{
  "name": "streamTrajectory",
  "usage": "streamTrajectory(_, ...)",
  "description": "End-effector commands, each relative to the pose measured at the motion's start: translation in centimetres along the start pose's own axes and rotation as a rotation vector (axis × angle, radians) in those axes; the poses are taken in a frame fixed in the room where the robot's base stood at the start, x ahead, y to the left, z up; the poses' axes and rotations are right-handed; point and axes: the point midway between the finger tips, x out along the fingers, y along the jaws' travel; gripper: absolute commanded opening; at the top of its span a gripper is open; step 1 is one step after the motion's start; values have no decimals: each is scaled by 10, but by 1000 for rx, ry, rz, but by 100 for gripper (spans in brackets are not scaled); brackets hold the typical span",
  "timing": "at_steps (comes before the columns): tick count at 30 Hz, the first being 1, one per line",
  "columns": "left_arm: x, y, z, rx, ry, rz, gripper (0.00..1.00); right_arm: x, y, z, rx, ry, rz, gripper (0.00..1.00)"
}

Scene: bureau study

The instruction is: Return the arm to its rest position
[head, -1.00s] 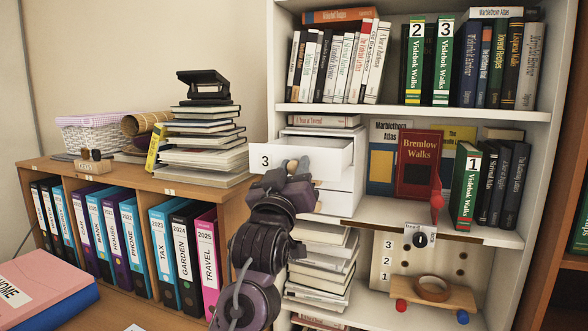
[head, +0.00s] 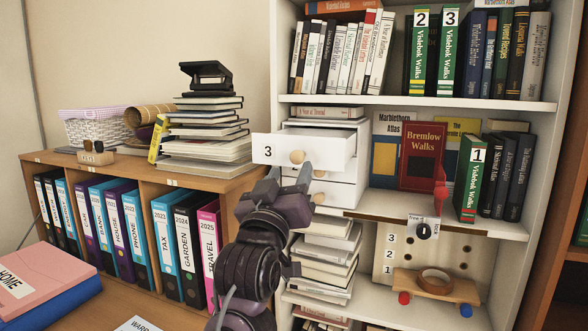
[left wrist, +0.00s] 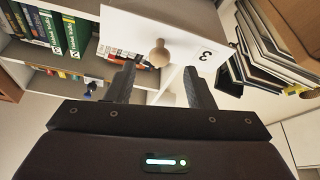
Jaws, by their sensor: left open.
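My left gripper (head: 288,176) is in the head view, just below and in front of the pulled-out white drawer marked 3 (head: 272,148). Its fingers are apart with nothing between them. The drawer's round wooden knob (head: 296,157) shows bare just above the fingertips. In the left wrist view the open fingers (left wrist: 160,72) point toward the drawer front (left wrist: 190,25), and the knob (left wrist: 159,53) appears apart from both fingers. My left arm covers part of the lower drawers. My right gripper is not in view.
A bookcase shelf (head: 400,205) holds the drawer unit, books and a red Bremlow Walks book (head: 420,157). At left, a low cabinet (head: 217,183) holds binders, with a book stack (head: 205,135) on top. Books (head: 325,260) are stacked right of my arm.

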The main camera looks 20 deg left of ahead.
Motion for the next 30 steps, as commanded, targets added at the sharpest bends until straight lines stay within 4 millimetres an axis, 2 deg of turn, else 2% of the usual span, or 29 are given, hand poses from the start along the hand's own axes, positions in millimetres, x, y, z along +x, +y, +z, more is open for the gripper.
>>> streamTrajectory(3, -15, 0, 2, -1, -1, 1, 48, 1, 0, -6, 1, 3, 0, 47)
streamTrajectory(6, -20, 0, 1, -1, -1, 1, 48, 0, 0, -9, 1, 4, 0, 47)
streamTrajectory(19, -21, 0, 0, 0, -1, 0, 48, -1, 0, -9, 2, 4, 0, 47)
streamTrajectory(22, -18, -2, 8, 7, -16, -6, 48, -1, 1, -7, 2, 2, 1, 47)
streamTrajectory(23, -16, -3, 14, 14, -28, -10, 48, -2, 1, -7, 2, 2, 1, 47)
streamTrajectory(26, -4, -14, 53, 53, -100, -34, 48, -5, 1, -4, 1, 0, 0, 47)
streamTrajectory(29, 6, -32, 117, 114, -214, -63, 48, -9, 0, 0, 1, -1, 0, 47)
streamTrajectory(30, 6, -41, 147, 141, -268, -74, 48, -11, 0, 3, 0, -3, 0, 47)
